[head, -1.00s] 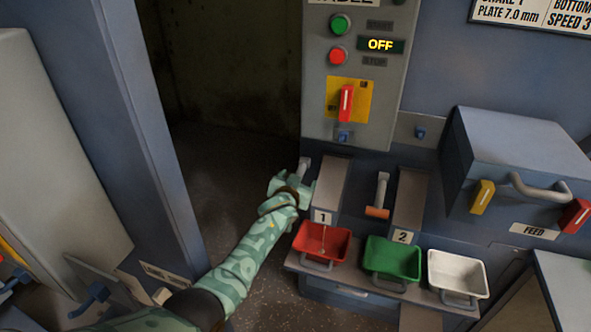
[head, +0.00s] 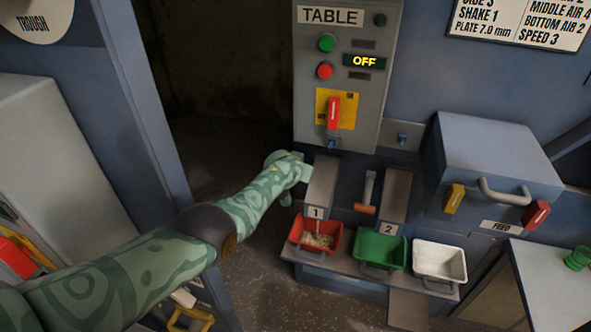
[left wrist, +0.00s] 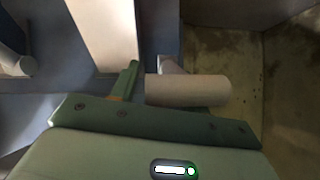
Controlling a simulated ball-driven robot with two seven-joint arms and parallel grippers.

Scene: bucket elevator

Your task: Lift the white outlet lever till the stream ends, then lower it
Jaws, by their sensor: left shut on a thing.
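The white outlet lever (left wrist: 190,90) shows in the left wrist view as a pale cylindrical grip. My left gripper (left wrist: 172,98) is shut on it; in the head view the gripper (head: 292,170) is beside outlet chute 1 (head: 322,186) and hides most of the lever. Below chute 1 stands a red tray (head: 297,240) with pale grain (head: 318,240) in it. A thin pale stream seems to fall from the chute mouth into it, though it is small. My right gripper is not in view.
Chute 2 (head: 396,194) has a lever with an orange grip (head: 365,208) beside it. A green tray (head: 380,252) and a white tray (head: 440,262) stand right of the red one. The control panel (head: 310,100) above reads OFF. A feed box (head: 495,150) juts out at right.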

